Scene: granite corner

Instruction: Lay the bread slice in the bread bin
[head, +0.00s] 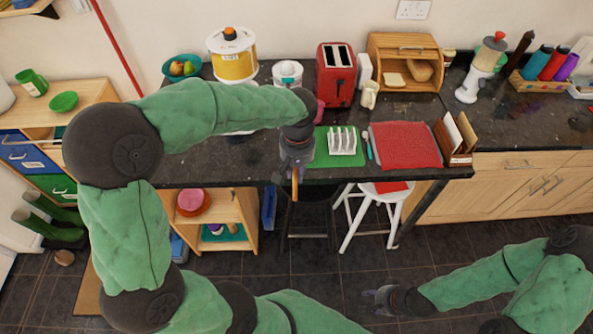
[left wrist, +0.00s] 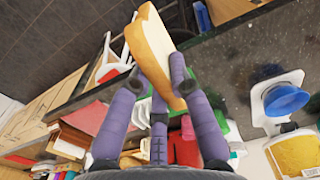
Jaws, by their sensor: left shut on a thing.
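My left gripper (head: 295,172) is shut on a bread slice (left wrist: 153,50), which fills the middle of the left wrist view between purple fingers. In the head view the slice (head: 295,184) shows nearly edge-on, hanging just off the counter's front edge. The wooden bread bin (head: 405,41) stands at the back of the counter, right of the red toaster, with its front open. Inside it lie a pale slice (head: 395,79) and a brown loaf (head: 420,70). My right gripper (head: 376,298) is low at the right, over the floor, empty and seemingly open.
A white toast rack (head: 342,141) on a green mat, a red cloth (head: 405,144) and a wooden letter holder (head: 456,146) sit near the counter's front. The red toaster (head: 336,76) and a cream jug (head: 370,94) stand left of the bin. A white stool (head: 376,200) is below.

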